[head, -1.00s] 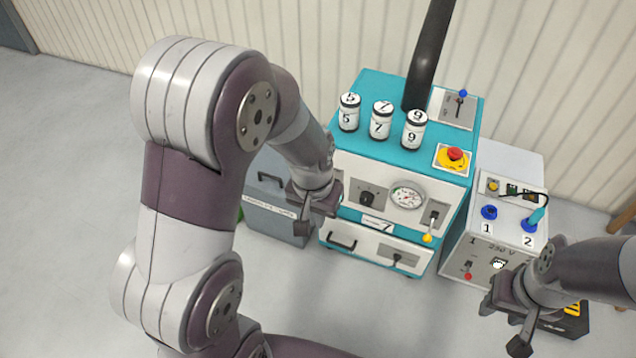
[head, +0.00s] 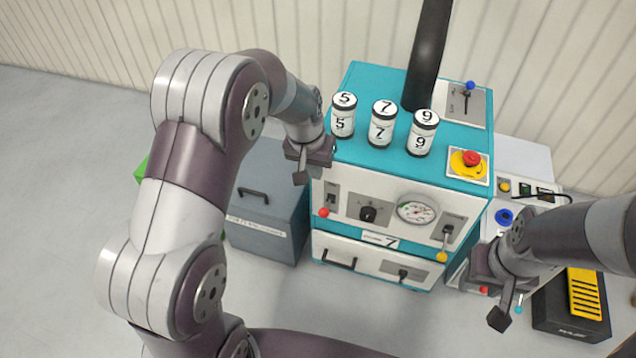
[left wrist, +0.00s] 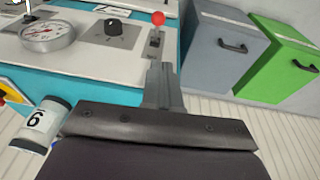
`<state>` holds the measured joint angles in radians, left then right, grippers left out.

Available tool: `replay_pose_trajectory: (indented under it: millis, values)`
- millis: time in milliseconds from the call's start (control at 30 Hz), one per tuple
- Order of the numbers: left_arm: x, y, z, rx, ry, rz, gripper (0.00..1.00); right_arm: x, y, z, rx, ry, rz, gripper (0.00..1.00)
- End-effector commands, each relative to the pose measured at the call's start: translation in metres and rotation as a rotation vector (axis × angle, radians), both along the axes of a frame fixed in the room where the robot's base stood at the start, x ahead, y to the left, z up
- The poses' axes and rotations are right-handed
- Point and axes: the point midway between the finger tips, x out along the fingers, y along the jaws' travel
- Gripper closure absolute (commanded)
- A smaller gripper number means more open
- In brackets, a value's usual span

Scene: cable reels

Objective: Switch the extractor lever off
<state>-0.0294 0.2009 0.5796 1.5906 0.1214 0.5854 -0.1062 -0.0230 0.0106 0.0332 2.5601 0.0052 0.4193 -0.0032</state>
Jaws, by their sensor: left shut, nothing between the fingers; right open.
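A teal machine (head: 385,165) has several levers. A blue-knobbed lever (head: 467,95) stands on the top plate beside the black duct (head: 428,55). A red-knobbed lever (head: 325,205) is at the front panel's left; it also shows in the left wrist view (left wrist: 158,20). A yellow-knobbed lever (head: 445,245) is at the front panel's right. I cannot read which label names the extractor. My left gripper (head: 301,172) is shut and empty, just above and left of the red-knobbed lever, apart from it. My right gripper (head: 495,290) is open, in front of the white box at right.
Three numbered canisters (head: 382,124) and a red emergency button (head: 471,158) stand on the machine's top. A gauge (head: 416,211) and black dial (head: 368,213) are on its front. A grey cabinet (head: 262,205) stands left, a black-and-yellow case (head: 570,305) right. Floor at far left is clear.

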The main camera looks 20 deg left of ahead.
Motion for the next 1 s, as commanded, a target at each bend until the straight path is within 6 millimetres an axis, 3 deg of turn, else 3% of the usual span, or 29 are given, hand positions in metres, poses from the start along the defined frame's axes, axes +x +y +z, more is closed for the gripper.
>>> replay_pose_trajectory:
  millis: [300, 500, 700, 1000]
  values:
    - [0.012, -0.005, -0.072, 0.0, 0.003, 0.0, 1.0, 0.0, 0.0, -0.027, 0.0, 0.0, 0.0, 0.57]
    - [0.011, -0.01, -0.107, 0.0, 0.002, 0.001, 1.0, 0.0, 0.0, -0.039, 0.0, 0.0, 0.0, 0.57]
    - [0.007, -0.013, -0.122, 0.0, 0.0, 0.0, 1.0, 0.0, 0.0, -0.045, 0.0, 0.0, 0.0, 0.57]
    - [0.006, -0.014, -0.123, 0.0, 0.0, 0.0, 1.0, 0.0, 0.0, -0.044, 0.0, 0.0, 0.0, 0.57]
